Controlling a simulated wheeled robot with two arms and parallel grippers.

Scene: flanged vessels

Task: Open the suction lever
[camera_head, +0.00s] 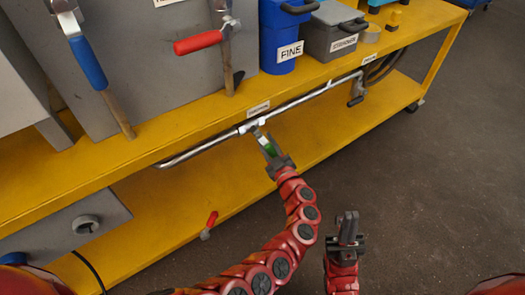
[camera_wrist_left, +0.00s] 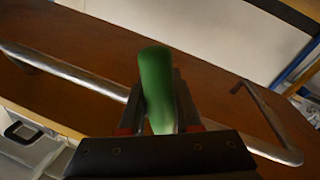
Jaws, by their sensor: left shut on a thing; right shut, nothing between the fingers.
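The lever with a green handle (camera_head: 268,148) hangs off the silver pipe (camera_head: 308,95) under the front edge of the yellow bench. My left gripper (camera_head: 271,153) is shut on this green handle. In the left wrist view the green handle (camera_wrist_left: 155,85) stands up between the two dark fingers, and the pipe (camera_wrist_left: 80,82) passes behind it. The lever's joint to the pipe is small and partly hidden. My right gripper (camera_head: 347,222) is shut and empty, pointing up over the dark floor, apart from the bench.
The yellow bench (camera_head: 195,137) carries a blue bin marked FINE (camera_head: 284,55), a grey bin (camera_head: 330,35) and grey boxes with a red handle (camera_head: 198,42) and a blue handle (camera_head: 88,62). A red-handled valve (camera_head: 211,222) sits low. The floor at right is clear.

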